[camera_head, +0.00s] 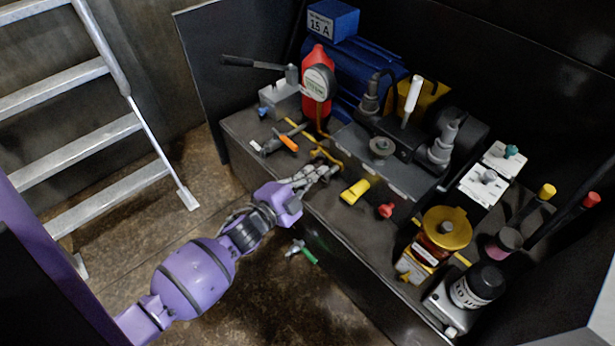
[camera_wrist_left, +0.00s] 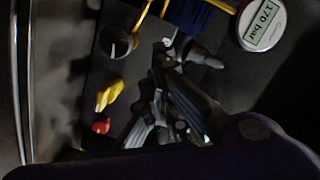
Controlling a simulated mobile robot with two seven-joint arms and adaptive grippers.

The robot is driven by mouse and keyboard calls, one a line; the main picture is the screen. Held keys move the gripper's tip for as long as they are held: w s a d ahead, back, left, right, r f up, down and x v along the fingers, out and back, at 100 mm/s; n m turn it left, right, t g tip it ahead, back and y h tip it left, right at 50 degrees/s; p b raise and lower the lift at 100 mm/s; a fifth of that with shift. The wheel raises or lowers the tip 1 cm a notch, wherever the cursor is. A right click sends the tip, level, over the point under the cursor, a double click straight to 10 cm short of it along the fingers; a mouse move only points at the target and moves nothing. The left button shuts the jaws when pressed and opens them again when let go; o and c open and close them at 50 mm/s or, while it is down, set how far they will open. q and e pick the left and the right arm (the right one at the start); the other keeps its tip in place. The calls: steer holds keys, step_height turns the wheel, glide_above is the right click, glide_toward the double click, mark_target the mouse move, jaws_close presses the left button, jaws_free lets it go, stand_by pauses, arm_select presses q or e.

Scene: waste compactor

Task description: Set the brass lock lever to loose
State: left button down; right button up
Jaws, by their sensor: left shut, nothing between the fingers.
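A short yellow lever (camera_head: 355,191), which may be the brass lock lever, sits on the front of the dark block; I cannot read its setting. It also shows in the left wrist view (camera_wrist_left: 109,95), left of the fingers. My left gripper (camera_head: 327,171) is shut and empty, at the bench's front edge just left of the yellow lever and apart from it. Its grey fingers fill the middle of the left wrist view. A red knob (camera_head: 385,210) is right of the lever, and a grey round knob (camera_head: 381,147) is on top of the block. My right gripper is not in view.
Pliers with an orange grip (camera_head: 288,143) lie on the bench left of my gripper. A red bottle (camera_head: 316,107) and blue motor (camera_head: 357,75) stand behind. A yellow-capped jar (camera_head: 446,228) stands right. A green-handled tool (camera_head: 302,251) shows below the bench edge; a ladder (camera_head: 90,140) stands left.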

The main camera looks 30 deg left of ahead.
arm_select(q)
steer(key=b+x, duration=0.1)
steer(key=x, duration=0.5)
steer(key=shift+f, duration=0.1)
steer(key=a+f, duration=0.1)
steer(key=w+a+f+b, duration=0.1)
steer(key=a, duration=0.1)
steer(key=shift+w+f, duration=0.15)
steer(key=shift+w, duration=0.1)
steer(key=shift+w+a+f+n, duration=0.2)
steer(key=shift+a+f+n, duration=0.15)
steer(key=shift+a+n, duration=0.15)
